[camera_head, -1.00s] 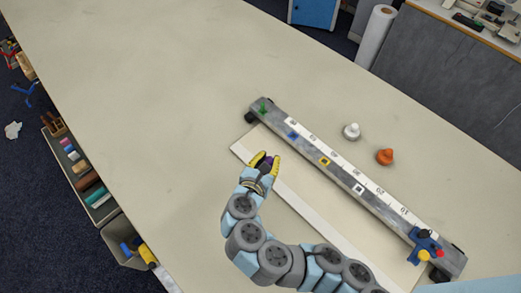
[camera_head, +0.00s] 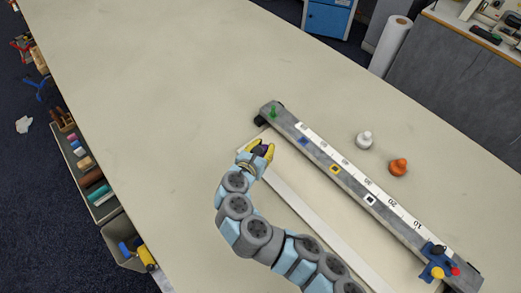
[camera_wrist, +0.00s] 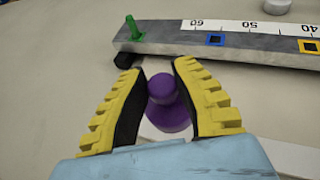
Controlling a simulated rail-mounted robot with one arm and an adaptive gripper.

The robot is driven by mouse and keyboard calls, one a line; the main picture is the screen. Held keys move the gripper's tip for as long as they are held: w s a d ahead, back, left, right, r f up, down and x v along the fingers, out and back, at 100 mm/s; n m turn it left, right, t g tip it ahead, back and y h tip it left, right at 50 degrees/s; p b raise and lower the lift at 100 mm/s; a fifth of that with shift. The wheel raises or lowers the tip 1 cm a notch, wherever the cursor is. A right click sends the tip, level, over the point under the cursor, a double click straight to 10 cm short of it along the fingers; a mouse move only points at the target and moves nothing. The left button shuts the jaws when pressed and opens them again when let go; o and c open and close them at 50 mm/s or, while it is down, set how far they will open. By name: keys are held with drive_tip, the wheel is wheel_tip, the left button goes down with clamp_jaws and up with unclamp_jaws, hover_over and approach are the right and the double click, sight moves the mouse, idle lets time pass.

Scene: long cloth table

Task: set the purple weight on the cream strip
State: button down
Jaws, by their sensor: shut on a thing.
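My gripper (camera_head: 264,150) is near the far left end of the cream strip (camera_head: 312,217), in front of the grey rail. In the wrist view my gripper (camera_wrist: 160,82) has its two yellow-and-black fingers on either side of the purple weight (camera_wrist: 166,103), shut on it. The weight has a round knob above a wider base and looks upright. In the head view the fingers mostly hide the weight.
The grey rail (camera_head: 340,172) with a number scale, coloured square markers and a green peg (camera_head: 273,112) runs alongside the strip. A blue clamp-like piece (camera_head: 436,262) sits at its near end. White (camera_head: 364,140) and orange (camera_head: 398,167) weights stand beyond it. The table's left side is clear.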

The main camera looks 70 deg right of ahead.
drive_tip(key=shift+w+d+f, duration=0.55)
drive_tip(key=shift+d+f, duration=0.05)
drive_tip(key=shift+f, duration=0.25)
drive_tip(key=shift+w+d+f, duration=0.5)
drive_tip(key=shift+d+f, duration=0.05)
drive_tip(key=shift+f, duration=0.3)
drive_tip(key=shift+w+d+f, duration=0.1)
drive_tip(key=shift+w+f, duration=0.05)
drive_tip(key=shift+f, duration=1.55)
drive_tip(key=c, duration=0.9)
unclamp_jaws()
drive_tip(key=shift+f, duration=0.1)
drive_tip(key=shift+c, duration=0.2)
drive_tip(key=b+v, duration=0.1)
drive_tip(key=v, duration=1.1)
drive_tip(key=shift+b, duration=0.3)
